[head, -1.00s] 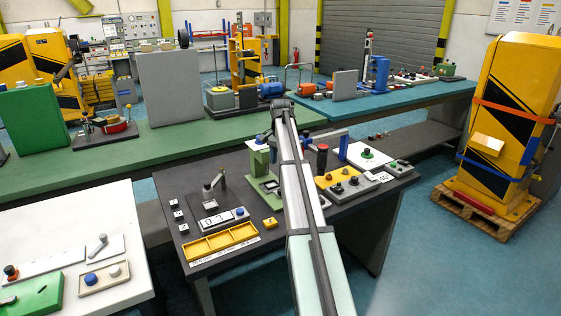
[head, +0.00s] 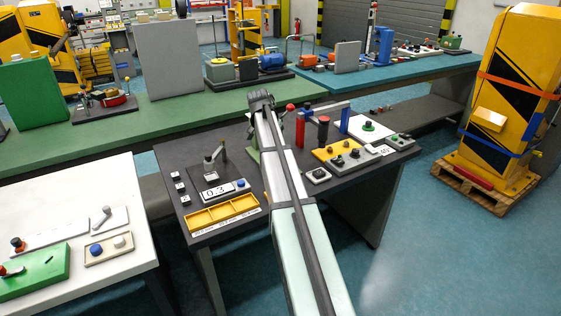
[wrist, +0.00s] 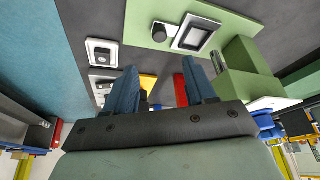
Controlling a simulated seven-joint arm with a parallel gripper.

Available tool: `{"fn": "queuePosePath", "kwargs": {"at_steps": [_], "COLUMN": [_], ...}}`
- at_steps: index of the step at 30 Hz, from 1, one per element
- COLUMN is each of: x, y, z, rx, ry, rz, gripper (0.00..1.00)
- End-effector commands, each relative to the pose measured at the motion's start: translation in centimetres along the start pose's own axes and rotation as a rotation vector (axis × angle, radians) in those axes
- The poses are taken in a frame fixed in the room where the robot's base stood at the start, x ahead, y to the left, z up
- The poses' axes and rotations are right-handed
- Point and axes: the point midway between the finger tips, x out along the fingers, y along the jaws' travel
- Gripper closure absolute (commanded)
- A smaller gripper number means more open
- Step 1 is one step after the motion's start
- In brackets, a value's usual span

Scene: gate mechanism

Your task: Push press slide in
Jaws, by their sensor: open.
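A green press-like fixture (head: 255,155) stands on the dark table, mostly hidden behind my arm in the head view. In the wrist view its green plate (wrist: 222,20) carries a white-framed dark square (wrist: 195,36) and a dark round knob (wrist: 158,32). A green block (wrist: 245,55) rises at the right. I cannot tell which part is the press slide. My gripper (wrist: 160,68) is open, its two blue fingers apart and pointing toward the table. The gap between them looks empty; a red upright shows beyond it, near the right finger.
On the dark table (head: 270,210), a yellow tray (head: 222,212) lies left of my arm. A white table (head: 125,200) is at the left.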

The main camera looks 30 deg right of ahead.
Motion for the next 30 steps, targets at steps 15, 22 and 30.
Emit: {"fn": "queuePosePath", "kwargs": {"at_steps": [15, 22, 30], "x": [8.7, 11.6, 12.9], "y": [0.0, 0.0, 0.0], "z": [0.1, 0.1, 0.1], "rx": [0.0, 0.0, 0.0], "ry": [-0.004, -0.004, -0.003], "rz": [0.001, 0.001, 0.0], "gripper": [0.45, 0.45, 0.45]}}
